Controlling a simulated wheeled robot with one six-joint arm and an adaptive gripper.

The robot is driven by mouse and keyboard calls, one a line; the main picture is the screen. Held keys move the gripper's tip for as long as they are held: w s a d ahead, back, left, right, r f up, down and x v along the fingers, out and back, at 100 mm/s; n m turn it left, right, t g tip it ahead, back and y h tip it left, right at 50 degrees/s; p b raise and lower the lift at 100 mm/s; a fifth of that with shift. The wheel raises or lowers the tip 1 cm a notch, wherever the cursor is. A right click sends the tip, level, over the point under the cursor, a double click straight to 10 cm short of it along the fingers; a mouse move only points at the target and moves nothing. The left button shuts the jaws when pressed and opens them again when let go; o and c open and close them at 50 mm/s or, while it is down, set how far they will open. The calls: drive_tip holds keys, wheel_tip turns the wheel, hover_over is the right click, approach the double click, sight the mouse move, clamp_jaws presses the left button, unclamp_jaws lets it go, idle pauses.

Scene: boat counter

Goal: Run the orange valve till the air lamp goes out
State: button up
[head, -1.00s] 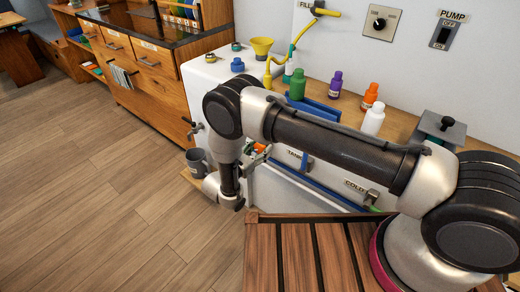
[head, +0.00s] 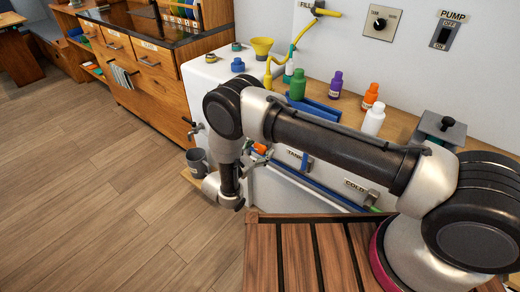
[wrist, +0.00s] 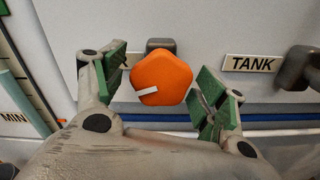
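The orange valve is a rounded five-sided knob (wrist: 160,78) with a white mark at its lower left, on a white panel in the wrist view. In the head view a small orange part of it (head: 260,149) shows by my wrist. My gripper (wrist: 163,82) is open, with green-padded fingers at the knob's left and right. Gaps show between pads and knob, so it does not appear held. I cannot make out an air lamp in either view.
A TANK label (wrist: 251,63) and a grey fitting (wrist: 297,68) are right of the knob. A gauge strip marked MIN (wrist: 20,105) is at left. A grey mug (head: 197,162) stands near my wrist. Bottles (head: 298,85) and a yellow funnel (head: 262,47) stand on the counter above.

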drive_tip(key=v, duration=1.2)
drive_tip(key=w+d+n, duration=0.2)
drive_tip(key=w, duration=0.1)
drive_tip(key=w+d+n, duration=0.2)
drive_tip(key=w+d, duration=0.1)
drive_tip(key=w+d+n, duration=0.2)
drive_tip(key=w+n, duration=0.1)
drive_tip(key=shift+w+d+r, duration=0.15)
drive_tip(key=shift+w+r, duration=0.15)
drive_tip(key=shift+r, duration=0.1)
